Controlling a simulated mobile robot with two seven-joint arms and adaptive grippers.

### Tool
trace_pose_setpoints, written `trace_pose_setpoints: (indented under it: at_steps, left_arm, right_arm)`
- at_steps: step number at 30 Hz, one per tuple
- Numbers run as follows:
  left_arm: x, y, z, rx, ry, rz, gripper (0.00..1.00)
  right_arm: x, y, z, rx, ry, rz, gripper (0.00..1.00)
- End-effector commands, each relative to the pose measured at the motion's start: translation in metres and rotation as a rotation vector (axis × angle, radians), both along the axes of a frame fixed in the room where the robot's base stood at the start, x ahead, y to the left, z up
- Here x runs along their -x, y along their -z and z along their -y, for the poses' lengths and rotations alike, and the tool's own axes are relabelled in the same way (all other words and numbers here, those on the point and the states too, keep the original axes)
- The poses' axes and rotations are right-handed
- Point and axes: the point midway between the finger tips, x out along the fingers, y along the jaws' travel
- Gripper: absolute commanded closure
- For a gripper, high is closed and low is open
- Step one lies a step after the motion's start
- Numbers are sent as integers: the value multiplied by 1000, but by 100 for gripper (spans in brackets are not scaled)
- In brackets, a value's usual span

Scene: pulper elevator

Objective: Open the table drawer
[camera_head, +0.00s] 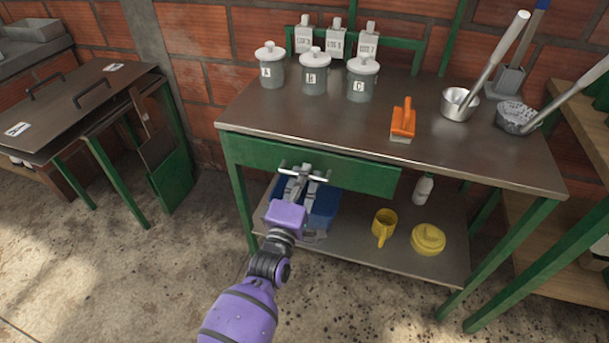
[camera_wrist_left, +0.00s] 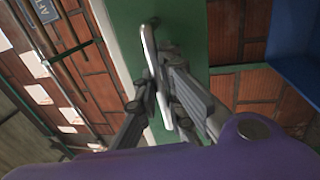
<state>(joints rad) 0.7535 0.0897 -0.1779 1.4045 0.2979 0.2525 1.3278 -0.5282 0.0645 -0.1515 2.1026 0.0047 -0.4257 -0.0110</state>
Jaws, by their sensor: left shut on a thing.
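The table drawer (camera_head: 255,152) has a green front under the table's metal top. I see no gap between the front and the table frame. Its silver bar handle (camera_head: 316,178) is near the middle of the front and shows in the left wrist view as a pale bar (camera_wrist_left: 149,48). My left gripper (camera_head: 302,174) is shut on the handle, its fingers (camera_wrist_left: 160,98) on either side of the bar. It partly hides the handle. My right gripper is not in view.
The table top (camera_head: 300,122) holds lidded jars (camera_head: 314,80), an orange brush (camera_head: 403,122) and a metal pot (camera_head: 459,104). The lower shelf (camera_head: 345,240) holds a blue bin (camera_head: 325,205), a yellow mug (camera_head: 384,225) and a white bottle (camera_head: 423,187). The floor in front is clear.

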Motion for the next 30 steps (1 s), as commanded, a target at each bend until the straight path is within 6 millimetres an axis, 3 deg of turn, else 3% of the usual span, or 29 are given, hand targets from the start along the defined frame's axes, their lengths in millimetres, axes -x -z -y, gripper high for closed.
trace_pose_setpoints:
  at_steps: [5,11,21,30]
  left_arm:
    - [5,0,-2,-1,0,-1,100]
    - [30,-1,-10,-3,-1,-1,100]
    - [113,-2,-38,-2,0,-1,100]
    - [187,-1,-62,-2,0,-2,100]
  right_arm:
    - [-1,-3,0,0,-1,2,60]
    - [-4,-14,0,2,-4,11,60]
    - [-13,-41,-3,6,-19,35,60]
    - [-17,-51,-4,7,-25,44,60]
